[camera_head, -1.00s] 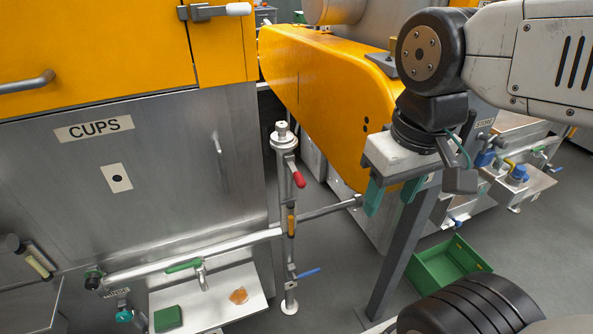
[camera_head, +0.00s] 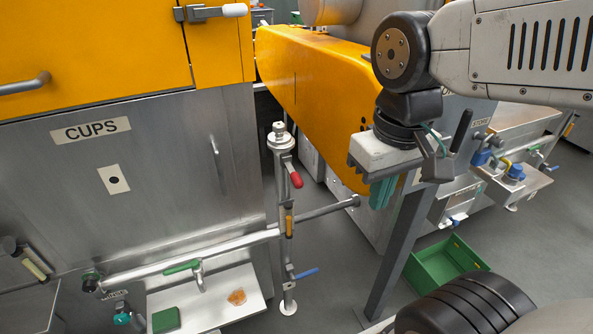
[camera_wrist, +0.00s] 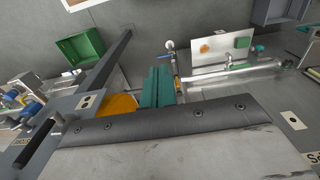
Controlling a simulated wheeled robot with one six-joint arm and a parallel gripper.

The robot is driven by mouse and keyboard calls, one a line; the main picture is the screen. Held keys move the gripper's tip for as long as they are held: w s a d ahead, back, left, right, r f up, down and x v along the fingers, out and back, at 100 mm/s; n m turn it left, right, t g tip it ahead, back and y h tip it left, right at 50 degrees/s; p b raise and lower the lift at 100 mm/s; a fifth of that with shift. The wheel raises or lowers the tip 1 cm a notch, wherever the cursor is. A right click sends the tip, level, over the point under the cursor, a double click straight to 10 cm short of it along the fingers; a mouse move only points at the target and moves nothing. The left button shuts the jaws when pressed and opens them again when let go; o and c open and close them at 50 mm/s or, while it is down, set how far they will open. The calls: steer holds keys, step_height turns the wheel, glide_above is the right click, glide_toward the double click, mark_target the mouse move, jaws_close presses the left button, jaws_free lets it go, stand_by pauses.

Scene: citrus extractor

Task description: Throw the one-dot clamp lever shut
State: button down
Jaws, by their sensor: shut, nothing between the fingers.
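My gripper (camera_head: 382,196) points down with its teal fingers together and empty, in front of the orange cover (camera_head: 310,85). In the wrist view the fingers (camera_wrist: 157,88) are side by side. A one-dot plate (camera_head: 115,178) is on the steel CUPS panel; it also shows in the wrist view (camera_wrist: 293,120). Above it, a clamp lever with a white grip (camera_head: 235,10) lies level on the yellow panel, well away from my gripper. A black-gripped lever (camera_head: 461,130) stands behind my wrist; it shows in the wrist view (camera_wrist: 40,145) near a two-dot plate (camera_wrist: 85,102). I cannot tell which lever bears one dot.
A vertical pipe (camera_head: 283,215) with a red-handled valve (camera_head: 294,178) stands left of my gripper. A grey post (camera_head: 398,250) stands below it. A green crate (camera_head: 447,265) is on the floor. A white tray (camera_head: 250,308) holds a green block (camera_head: 166,319).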

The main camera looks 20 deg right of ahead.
steer(key=w+a, duration=0.2)
steer(key=w, duration=1.5)
steer(key=t, duration=0.1)
glide_toward(298, 176)
steer(key=f, duration=0.7)
steer(key=shift+w+a, duration=0.1)
steer(key=shift+w, duration=0.2)
steer(key=shift+t, duration=0.3)
